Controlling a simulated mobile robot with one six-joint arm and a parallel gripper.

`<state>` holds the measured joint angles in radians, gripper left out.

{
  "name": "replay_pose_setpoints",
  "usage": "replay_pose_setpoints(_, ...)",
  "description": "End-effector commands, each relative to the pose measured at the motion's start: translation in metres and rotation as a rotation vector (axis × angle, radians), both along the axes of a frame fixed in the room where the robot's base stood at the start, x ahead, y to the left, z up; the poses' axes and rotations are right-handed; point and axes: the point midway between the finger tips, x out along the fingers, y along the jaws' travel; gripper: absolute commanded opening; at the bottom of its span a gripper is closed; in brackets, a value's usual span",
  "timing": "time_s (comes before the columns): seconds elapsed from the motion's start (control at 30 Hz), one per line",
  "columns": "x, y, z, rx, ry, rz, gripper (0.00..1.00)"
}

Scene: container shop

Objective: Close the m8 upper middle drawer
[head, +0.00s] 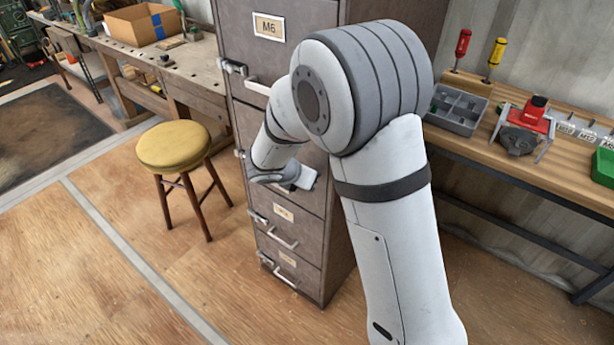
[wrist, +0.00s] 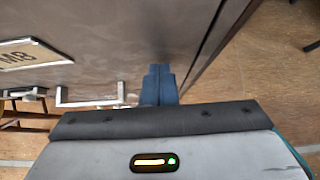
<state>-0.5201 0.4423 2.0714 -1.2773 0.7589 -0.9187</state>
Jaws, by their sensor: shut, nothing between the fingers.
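The grey metal drawer cabinet (head: 320,230) stands in the middle of the head view. In the wrist view, the M8 drawer front (wrist: 120,40) shows its label (wrist: 32,55) and its pale bar handle (wrist: 88,96) at the left. My gripper (wrist: 158,85) is shut and empty, its blue fingertips at the drawer face, right of the handle and near the cabinet's side edge. Whether they touch it I cannot tell. In the head view my arm covers the middle of the cabinet and the fingertips. The drawer fronts that show look about flush; M8's is mostly hidden.
The M6 drawer label (head: 269,26) is at the top. A yellow-topped stool (head: 173,147) stands left of the cabinet, near a workbench (head: 180,72). At right, a wooden bench (head: 540,165) carries a grey tray (head: 456,108). The floor in front is clear.

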Motion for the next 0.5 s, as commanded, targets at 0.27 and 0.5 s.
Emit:
replay_pose_setpoints(0.27, -0.032, 0.030, 0.020, 0.007, -0.006, -0.005, 0.00)
replay_pose_setpoints(0.5, -0.061, 0.052, 0.054, 0.006, -0.002, -0.006, 0.00)
